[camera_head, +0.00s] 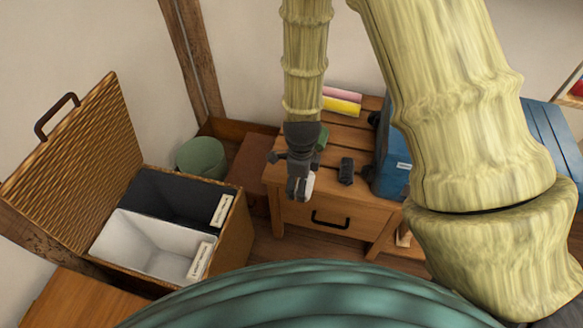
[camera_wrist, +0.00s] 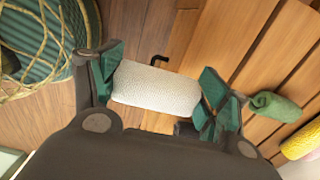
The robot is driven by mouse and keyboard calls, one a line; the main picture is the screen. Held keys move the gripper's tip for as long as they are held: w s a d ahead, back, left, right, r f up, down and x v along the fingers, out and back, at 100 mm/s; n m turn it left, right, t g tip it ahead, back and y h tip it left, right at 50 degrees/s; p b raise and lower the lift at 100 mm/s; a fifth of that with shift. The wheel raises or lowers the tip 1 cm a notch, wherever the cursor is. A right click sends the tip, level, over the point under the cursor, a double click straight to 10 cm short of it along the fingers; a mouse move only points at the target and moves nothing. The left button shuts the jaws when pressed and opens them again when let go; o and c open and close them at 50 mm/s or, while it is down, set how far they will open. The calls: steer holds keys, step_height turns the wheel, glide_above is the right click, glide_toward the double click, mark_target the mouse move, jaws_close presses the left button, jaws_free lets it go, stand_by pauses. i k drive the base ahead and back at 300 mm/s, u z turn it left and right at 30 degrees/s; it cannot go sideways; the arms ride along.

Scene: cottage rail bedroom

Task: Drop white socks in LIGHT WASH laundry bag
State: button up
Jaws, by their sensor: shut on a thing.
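My gripper (camera_head: 299,186) hangs in front of the wooden nightstand in the head view, right of the laundry hamper. In the wrist view my gripper (camera_wrist: 160,92) is shut on the white socks (camera_wrist: 155,88), a rolled white bundle held between its green pads. A small part of the white socks (camera_head: 308,184) shows beside the fingers in the head view. The open wicker hamper holds two bags. The white bag (camera_head: 130,240) is at the front with a label (camera_head: 200,261), and the dark bag (camera_head: 165,193) is behind it with another label (camera_head: 222,210). The label text is too small to read surely.
The hamper lid (camera_head: 75,145) stands open at the left. A green bin (camera_head: 201,157) stands behind the hamper.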

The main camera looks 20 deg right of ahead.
mark_target(172, 265)
steer(key=u, duration=0.85)
